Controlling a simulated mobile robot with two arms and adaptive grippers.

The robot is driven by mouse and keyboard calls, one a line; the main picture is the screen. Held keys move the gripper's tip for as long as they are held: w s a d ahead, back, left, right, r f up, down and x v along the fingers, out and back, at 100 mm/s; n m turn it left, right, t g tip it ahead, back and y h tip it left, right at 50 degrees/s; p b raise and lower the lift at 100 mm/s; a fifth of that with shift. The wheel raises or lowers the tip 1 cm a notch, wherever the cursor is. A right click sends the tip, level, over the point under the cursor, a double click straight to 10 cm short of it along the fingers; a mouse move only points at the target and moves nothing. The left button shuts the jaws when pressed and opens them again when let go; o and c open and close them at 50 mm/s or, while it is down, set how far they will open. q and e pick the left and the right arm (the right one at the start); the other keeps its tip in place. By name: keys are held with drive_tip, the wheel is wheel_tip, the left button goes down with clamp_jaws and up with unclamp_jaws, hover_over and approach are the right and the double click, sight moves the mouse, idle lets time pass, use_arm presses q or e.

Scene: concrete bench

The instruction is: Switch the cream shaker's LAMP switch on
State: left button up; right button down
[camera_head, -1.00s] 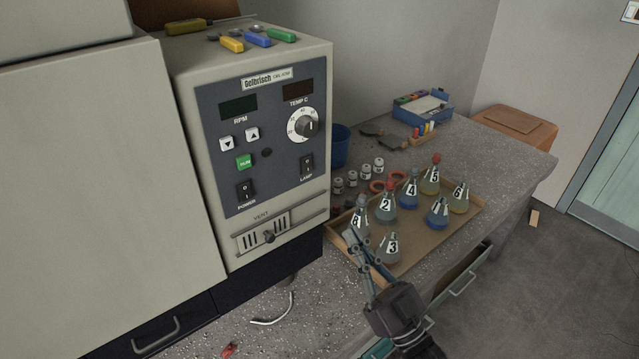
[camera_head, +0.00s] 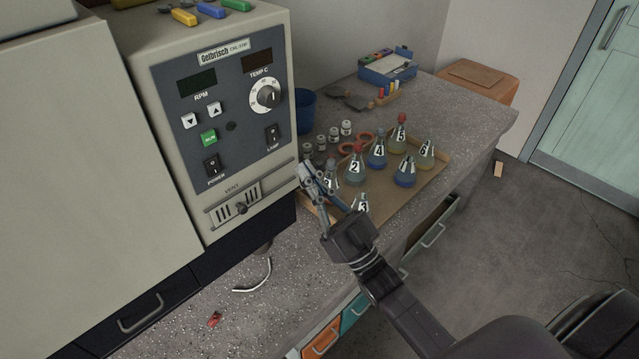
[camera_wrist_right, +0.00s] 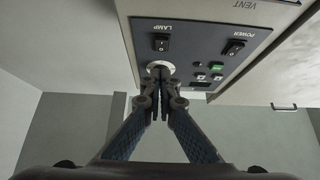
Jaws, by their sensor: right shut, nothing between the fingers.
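The cream shaker (camera_head: 220,60) stands at the left of the head view with its dark control panel facing the bench front. Its black LAMP switch (camera_head: 272,133) is a rocker at the lower right of the panel, below the round dial. The LAMP switch also shows in the right wrist view (camera_wrist_right: 161,43), where the picture is upside down; which side is pressed is too small to tell. My right gripper (camera_head: 305,172) is shut and empty, right of and below the LAMP switch and apart from it. In the wrist view its fingertips (camera_wrist_right: 158,70) overlap the dial. My left gripper is out of view.
A tray (camera_head: 425,190) with several numbered flasks lies behind my right gripper. A blue cup (camera_head: 305,110) stands beside the shaker. Several coloured-handled tools lie on top.

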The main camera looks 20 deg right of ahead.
sight(274, 136)
drive_tip(key=shift+w+a+r+p, duration=0.25)
drive_tip(key=shift+w+a, duration=0.15)
drive_tip(key=shift+w, duration=0.6)
drive_tip(key=shift+w+a+r+p, duration=0.2)
drive_tip(key=shift+w+a+p, duration=0.15)
drive_tip(key=shift+w, duration=0.7)
drive_tip(key=shift+w+a+r+p, duration=0.25)
drive_tip(key=shift+w+a, duration=0.15)
drive_tip(key=shift+w, duration=0.6)
